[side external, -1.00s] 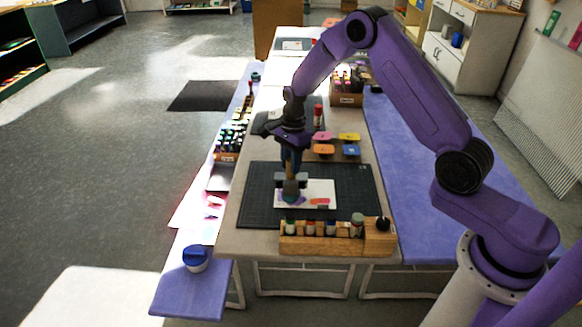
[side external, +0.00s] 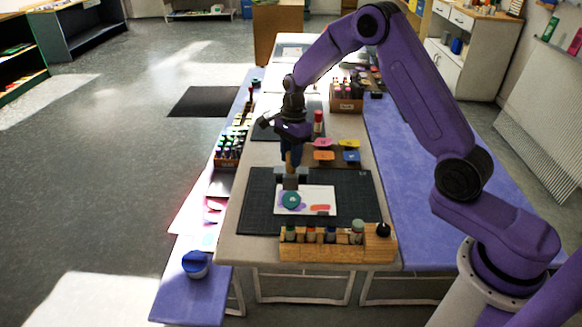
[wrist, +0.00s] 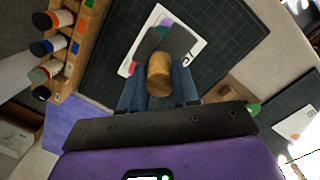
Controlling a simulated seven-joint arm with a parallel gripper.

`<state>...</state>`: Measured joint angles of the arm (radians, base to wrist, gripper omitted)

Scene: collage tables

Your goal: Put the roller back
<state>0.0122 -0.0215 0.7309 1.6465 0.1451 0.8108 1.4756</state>
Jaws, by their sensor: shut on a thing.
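My gripper (side external: 292,158) is shut on the wooden handle of a roller (side external: 291,182), above the white card on the dark mat. In the wrist view the round wooden handle (wrist: 159,75) sits between my blue fingers, with the dark grey roller head (wrist: 168,42) beyond it. The white card (side external: 322,195) carries a teal round patch, a purple area and red-orange strokes. The roller head appears just above or at the card's left part; contact is hard to tell. A wooden rack (side external: 345,254) with several bottles stands at the mat's front edge.
Coloured pads (side external: 323,155) lie behind the mat, with a red-capped bottle (side external: 318,122) and a box of bottles (side external: 346,98) farther back. The mat's right side (side external: 358,190) is clear.

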